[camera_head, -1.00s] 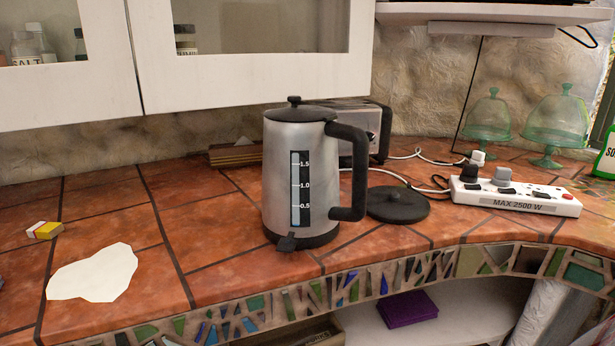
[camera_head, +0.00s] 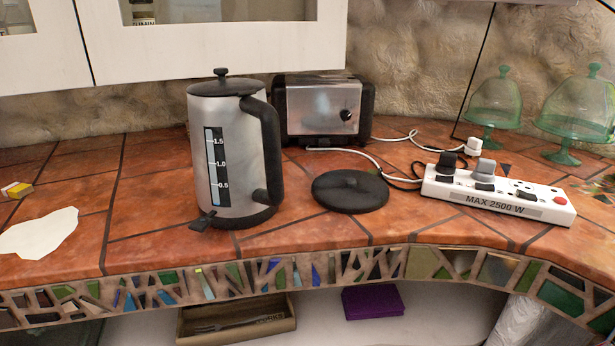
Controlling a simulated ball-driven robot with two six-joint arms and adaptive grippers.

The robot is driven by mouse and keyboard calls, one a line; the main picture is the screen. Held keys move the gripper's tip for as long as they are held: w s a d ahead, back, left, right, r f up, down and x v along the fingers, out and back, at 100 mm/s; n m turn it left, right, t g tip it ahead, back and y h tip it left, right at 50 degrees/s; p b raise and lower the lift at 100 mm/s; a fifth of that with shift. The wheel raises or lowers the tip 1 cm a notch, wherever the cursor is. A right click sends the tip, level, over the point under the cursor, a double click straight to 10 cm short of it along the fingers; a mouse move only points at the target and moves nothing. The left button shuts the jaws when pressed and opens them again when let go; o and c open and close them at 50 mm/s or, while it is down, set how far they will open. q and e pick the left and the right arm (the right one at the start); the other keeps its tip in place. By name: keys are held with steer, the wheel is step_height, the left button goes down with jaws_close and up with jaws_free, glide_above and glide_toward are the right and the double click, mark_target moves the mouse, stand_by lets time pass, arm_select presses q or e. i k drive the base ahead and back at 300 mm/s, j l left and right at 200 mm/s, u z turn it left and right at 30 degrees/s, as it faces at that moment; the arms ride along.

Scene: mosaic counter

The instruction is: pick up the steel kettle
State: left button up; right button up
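The steel kettle (camera_head: 236,160) stands upright on the tiled counter, left of the picture's middle. It has a black lid with a knob, a black handle (camera_head: 268,150) on its right side and a dark level window marked 0.5 to 1.5. A small black lever sticks out at its foot toward the front left. A round black base (camera_head: 350,191) lies on the counter to the right, apart from the kettle. Neither of my grippers shows in this view.
A toaster (camera_head: 322,110) stands behind the kettle. A white power strip (camera_head: 496,194) with plugs and cords lies at the right, near green glass cake stands (camera_head: 494,104). White cupboards (camera_head: 215,50) hang above. A white paper piece (camera_head: 38,233) lies at left. The mosaic front edge (camera_head: 290,280) curves.

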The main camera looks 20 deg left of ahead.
mark_target(236, 141)
steer(key=i+l+u, duration=0.1)
steer(key=l+u, duration=0.35)
steer(key=i+l+u, duration=0.1)
steer(key=l+u, duration=0.15)
steer(key=u, duration=0.25)
steer(key=l+u, duration=0.45)
steer(key=j, duration=0.1)
